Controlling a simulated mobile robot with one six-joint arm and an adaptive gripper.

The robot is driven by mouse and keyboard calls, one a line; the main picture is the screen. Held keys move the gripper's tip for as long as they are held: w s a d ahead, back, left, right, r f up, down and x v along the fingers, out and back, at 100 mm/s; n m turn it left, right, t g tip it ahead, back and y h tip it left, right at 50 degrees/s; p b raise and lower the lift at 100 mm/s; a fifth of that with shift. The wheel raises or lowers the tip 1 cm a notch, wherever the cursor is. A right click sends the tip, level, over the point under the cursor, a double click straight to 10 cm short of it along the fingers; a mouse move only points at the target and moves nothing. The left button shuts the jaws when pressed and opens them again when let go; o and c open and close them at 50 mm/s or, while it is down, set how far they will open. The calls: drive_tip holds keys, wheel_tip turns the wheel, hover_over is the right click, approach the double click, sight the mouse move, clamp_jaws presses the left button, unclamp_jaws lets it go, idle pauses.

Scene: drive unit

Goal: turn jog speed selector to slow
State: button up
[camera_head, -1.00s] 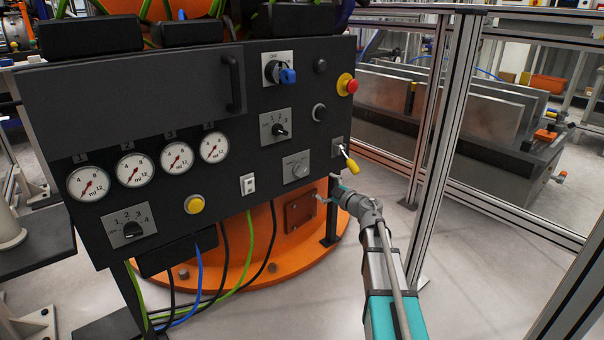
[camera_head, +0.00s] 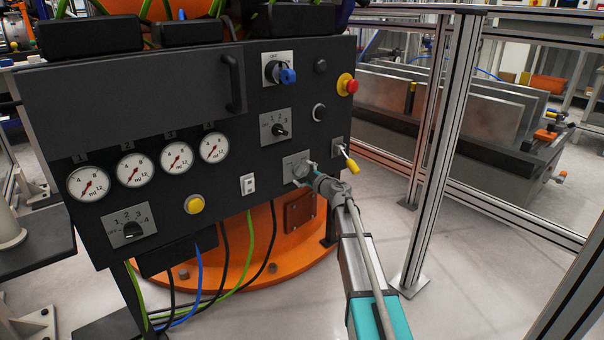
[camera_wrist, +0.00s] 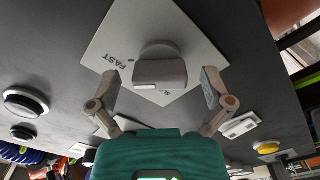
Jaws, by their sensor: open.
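The jog speed selector is a grey knob (camera_wrist: 160,68) on a light square plate (camera_wrist: 125,40). In the wrist view the plate bears the word FAST at its left; a second marking below the knob is partly hidden. My gripper (camera_wrist: 158,88) is open, with one finger at the left and one at the right of the knob, and gaps show on both sides. In the head view my gripper (camera_head: 309,172) is in front of the selector plate (camera_head: 291,161) and partly hides the knob.
Above it on the dark panel are another rotary selector (camera_head: 280,129) and a blue-handled switch (camera_head: 286,75). A yellow-tipped lever (camera_head: 351,164) is close to the right of my gripper. A red emergency button (camera_head: 351,86) sits higher up. A metal frame post (camera_head: 436,150) stands to the right.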

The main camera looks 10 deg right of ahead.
idle(0.3)
drive_tip(key=c, duration=1.1)
drive_tip(key=shift+c, duration=0.2)
drive_tip(key=shift+n, duration=0.3)
drive_tip(key=n, duration=0.3)
drive_tip(key=shift+w+a+n, duration=0.1)
drive_tip(key=shift+n, duration=0.3)
drive_tip(key=n, duration=0.4)
drive_tip(key=shift+n, duration=0.3)
drive_tip(key=n, duration=0.4)
drive_tip(key=shift+n, duration=2.6)
